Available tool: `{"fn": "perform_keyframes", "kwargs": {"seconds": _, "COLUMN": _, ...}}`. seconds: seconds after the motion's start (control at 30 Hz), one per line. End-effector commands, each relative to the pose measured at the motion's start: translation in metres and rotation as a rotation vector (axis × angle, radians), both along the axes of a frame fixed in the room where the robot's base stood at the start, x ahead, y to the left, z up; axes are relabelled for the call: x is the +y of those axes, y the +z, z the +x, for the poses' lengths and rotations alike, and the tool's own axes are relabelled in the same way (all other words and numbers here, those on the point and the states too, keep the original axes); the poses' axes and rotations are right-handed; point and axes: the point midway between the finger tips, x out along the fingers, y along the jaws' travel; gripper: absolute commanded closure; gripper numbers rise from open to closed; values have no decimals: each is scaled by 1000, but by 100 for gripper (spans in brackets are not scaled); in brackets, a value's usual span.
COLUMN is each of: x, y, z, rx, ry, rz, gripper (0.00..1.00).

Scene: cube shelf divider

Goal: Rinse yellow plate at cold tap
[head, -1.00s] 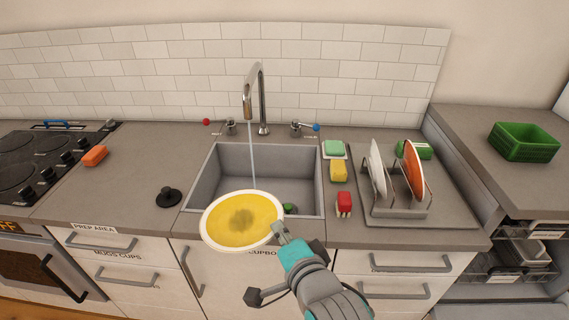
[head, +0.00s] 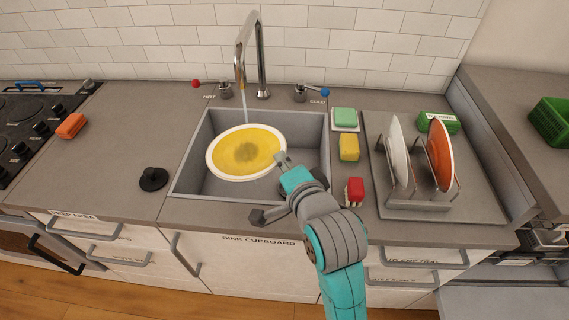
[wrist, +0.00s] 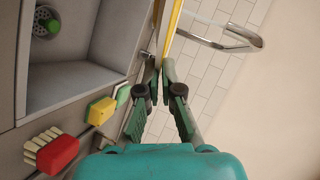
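The yellow plate (head: 230,161) has a white rim and a brownish smudge in its middle. My gripper (head: 282,160) is shut on its right edge and holds it tilted over the sink (head: 197,182). In the wrist view the plate (wrist: 174,32) shows nearly edge-on between the fingertips (wrist: 160,70). A thin stream of water (head: 244,108) runs from the tap spout (head: 240,70) down to the plate's far rim. I cannot tell whether it lands on the plate or passes behind it. The cold tap (head: 302,93) has a blue knob and is labelled COLD.
The hot tap (head: 225,90) has a red knob. Right of the sink are a green sponge (head: 345,117), a yellow sponge (head: 349,147) and a red brush (head: 354,190). A rack (head: 418,202) holds a white and an orange plate. A black plug (head: 153,178) lies left.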

Motion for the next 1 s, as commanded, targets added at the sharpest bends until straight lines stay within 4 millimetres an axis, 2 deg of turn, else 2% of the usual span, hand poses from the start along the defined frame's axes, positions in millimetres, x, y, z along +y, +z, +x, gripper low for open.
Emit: {"fn": "perform_keyframes", "kwargs": {"seconds": 1.0, "x": 14, "y": -16, "z": 84, "rx": -3, "ry": 1, "rz": 3, "gripper": 100}}
